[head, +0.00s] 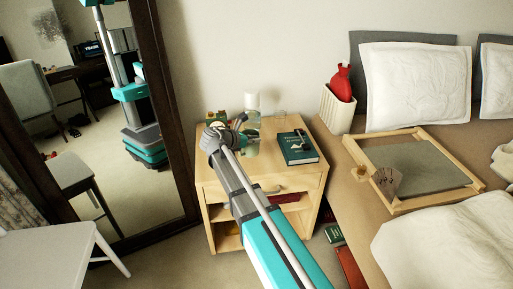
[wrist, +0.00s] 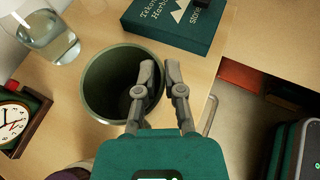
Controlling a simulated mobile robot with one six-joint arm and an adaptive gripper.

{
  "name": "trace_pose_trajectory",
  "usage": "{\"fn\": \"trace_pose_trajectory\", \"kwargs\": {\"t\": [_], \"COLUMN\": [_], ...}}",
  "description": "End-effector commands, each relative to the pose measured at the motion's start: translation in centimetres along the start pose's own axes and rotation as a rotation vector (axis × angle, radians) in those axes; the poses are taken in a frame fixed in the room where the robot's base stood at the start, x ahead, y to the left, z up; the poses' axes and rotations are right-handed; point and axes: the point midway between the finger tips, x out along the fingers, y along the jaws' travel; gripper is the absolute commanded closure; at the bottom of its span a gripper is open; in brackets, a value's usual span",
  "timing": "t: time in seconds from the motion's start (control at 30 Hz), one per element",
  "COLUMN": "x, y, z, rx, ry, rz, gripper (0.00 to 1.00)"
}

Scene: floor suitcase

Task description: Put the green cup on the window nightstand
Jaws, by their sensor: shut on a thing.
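The green cup (wrist: 92,88) stands upright and open-mouthed in the wrist view. My gripper (wrist: 162,72) is shut on its right wall, with one finger inside the rim and the other outside. In the head view the cup (head: 252,149) shows partly behind my gripper (head: 242,124), at the wooden nightstand (head: 306,176) between the mirror and the bed. I cannot tell whether the cup's base touches the top, as the base is hidden.
A dark green book (head: 298,148) lies right of the cup. A glass of water (wrist: 48,35) and a clock (wrist: 16,122) are close on the left. A white cylinder (head: 252,101) stands behind. The bed holds a wooden-framed tray (head: 465,187). A mirror (head: 168,110) stands left.

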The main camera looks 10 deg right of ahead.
Motion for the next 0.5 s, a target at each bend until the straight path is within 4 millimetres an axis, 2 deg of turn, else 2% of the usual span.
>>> {"fn": "trace_pose_trajectory", "kwargs": {"t": [0.27, 0.5], "x": [0.6, 1.6], "y": [0.4, 0.6], "z": [-0.6, -2.4], "rx": [0.0, 0.0], "ry": [-0.001, -0.001], "rz": [0.0, 0.0], "gripper": [1.0, 1.0]}}
